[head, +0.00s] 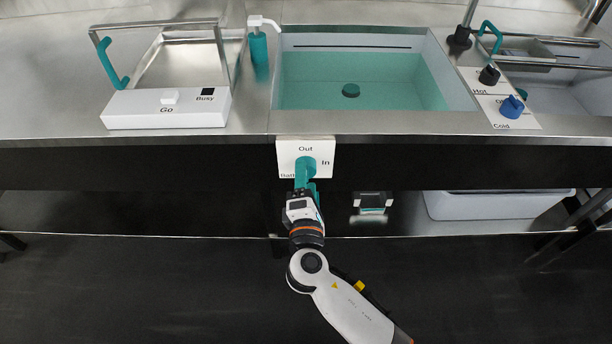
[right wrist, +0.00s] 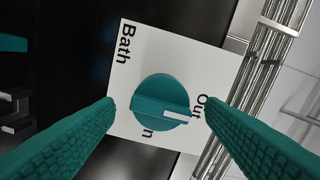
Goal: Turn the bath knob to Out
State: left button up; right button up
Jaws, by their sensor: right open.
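The bath knob is a round teal dial (right wrist: 160,98) with a raised ridge and a white mark, on a white plate (right wrist: 133,72) lettered Bath, Out and In. In the right wrist view its white mark points close to Out, slightly to the In side. In the head view the plate (head: 286,147) is on the counter front below the basin, and the knob is largely hidden by my teal fingers. My right gripper (right wrist: 160,112) is open, with its fingers on either side of the knob; I cannot tell whether they touch it. My left gripper is not in view.
Above the plate is a basin of teal liquid (head: 420,95). A press with a Go button (head: 166,115) stands left. The Hot (head: 489,74) and Cold (head: 511,107) knobs are right. A white bin (head: 480,206) sits on the lower shelf.

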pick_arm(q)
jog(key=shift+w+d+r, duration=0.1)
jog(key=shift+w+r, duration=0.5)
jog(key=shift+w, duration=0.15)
pick_arm(e)
jog(key=s, duration=1)
jog(key=shift+s, duration=0.15)
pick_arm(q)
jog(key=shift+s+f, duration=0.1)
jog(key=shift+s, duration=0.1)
